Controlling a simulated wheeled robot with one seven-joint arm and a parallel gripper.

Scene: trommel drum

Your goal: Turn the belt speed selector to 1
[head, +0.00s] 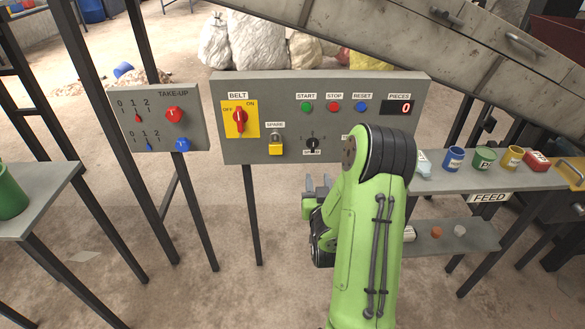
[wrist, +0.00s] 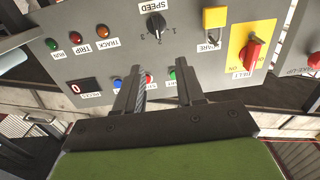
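The belt speed selector is a small black rotary knob (head: 312,145) low on the grey control panel (head: 270,90), with small marks around it. It also shows in the upside-down wrist view (wrist: 156,24), next to the SPEED label. My gripper (head: 318,183) is in front of and below the panel in the head view. In the wrist view its two fingers (wrist: 159,72) stand apart with nothing between them. The knob lies beyond the fingertips, and they do not appear to touch it.
A yellow padlock (head: 276,145) and the red BELT switch (head: 240,119) are left of the knob. Green, red and blue buttons (head: 334,107) and a display reading 0 (head: 398,108) are above. My arm hides the panel's lower right. A TAKE-UP panel (head: 158,117) stands left.

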